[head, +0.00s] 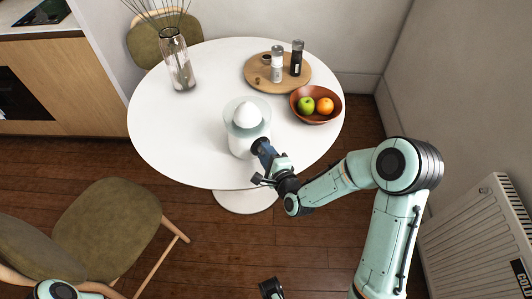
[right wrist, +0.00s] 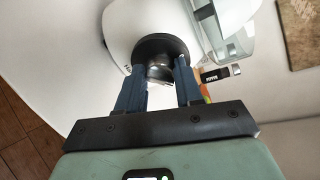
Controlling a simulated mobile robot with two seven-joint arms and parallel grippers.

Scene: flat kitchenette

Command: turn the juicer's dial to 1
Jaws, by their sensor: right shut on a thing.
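The white juicer (head: 243,143) stands upright near the front edge of the round table, with a clear bowl and white cone on top. Its dark round dial (right wrist: 165,47) is on the side facing my right gripper (head: 262,150). In the right wrist view the gripper's two blue fingers (right wrist: 160,75) are closed on the dial from either side. The dial's setting cannot be read; a partly hidden dark letter shows on the juicer beside it. A dark part at the bottom edge of the head view (head: 271,289) seems to be my left gripper, mostly cut off, away from the table.
The white table (head: 165,130) also holds a glass vase (head: 178,62), a round wooden board (head: 262,86) with dark and light shakers, and a brown bowl (head: 333,112) with a green apple and an orange. A radiator (head: 480,235) stands at right, a chair (head: 105,225) at lower left.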

